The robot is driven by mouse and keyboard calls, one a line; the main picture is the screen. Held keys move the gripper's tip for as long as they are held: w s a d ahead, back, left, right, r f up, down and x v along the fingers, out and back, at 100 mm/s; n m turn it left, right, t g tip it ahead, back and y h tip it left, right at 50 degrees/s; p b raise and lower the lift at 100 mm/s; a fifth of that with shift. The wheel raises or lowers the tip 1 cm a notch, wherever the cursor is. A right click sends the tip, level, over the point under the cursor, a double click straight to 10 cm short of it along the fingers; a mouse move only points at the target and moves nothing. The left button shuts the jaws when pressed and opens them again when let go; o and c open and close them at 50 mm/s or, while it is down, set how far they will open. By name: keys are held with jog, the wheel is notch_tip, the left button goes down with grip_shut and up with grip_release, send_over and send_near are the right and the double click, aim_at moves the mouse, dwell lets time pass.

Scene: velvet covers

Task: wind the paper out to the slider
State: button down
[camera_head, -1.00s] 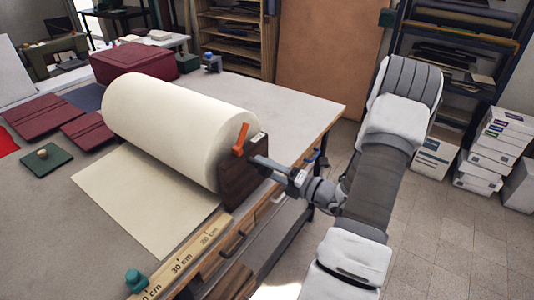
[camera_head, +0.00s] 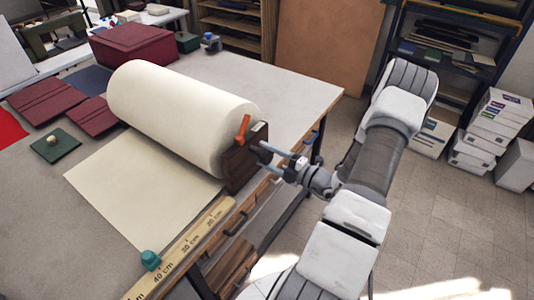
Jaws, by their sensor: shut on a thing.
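A thick cream paper roll (camera_head: 180,115) lies across the table, with a dark wooden end block (camera_head: 245,160) at its right end. The unrolled sheet (camera_head: 135,190) lies flat in front of it. The sheet's near corner is close beside the teal slider (camera_head: 150,260); I cannot tell whether they touch. The slider sits on the wooden ruler (camera_head: 183,250), just by the 40 cm mark. An orange lever (camera_head: 242,128) stands up on the end block. My gripper (camera_head: 264,151) is at the block's outer side, shut on the crank handle, which the fingers mostly hide.
Dark red covers (camera_head: 50,90), a green board with a knob (camera_head: 55,145) and a maroon box (camera_head: 132,44) lie left and behind. The table's right edge and drawers run under my arm. White boxes (camera_head: 485,135) stand on the open floor at right.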

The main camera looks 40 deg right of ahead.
dwell(0.3)
jog(key=shift+c, duration=0.2)
grip_release()
jog(key=b+v, duration=0.2)
jog(key=v, duration=1.5)
jog(key=shift+s+b, duration=0.2)
jog(key=shift+b, duration=0.1)
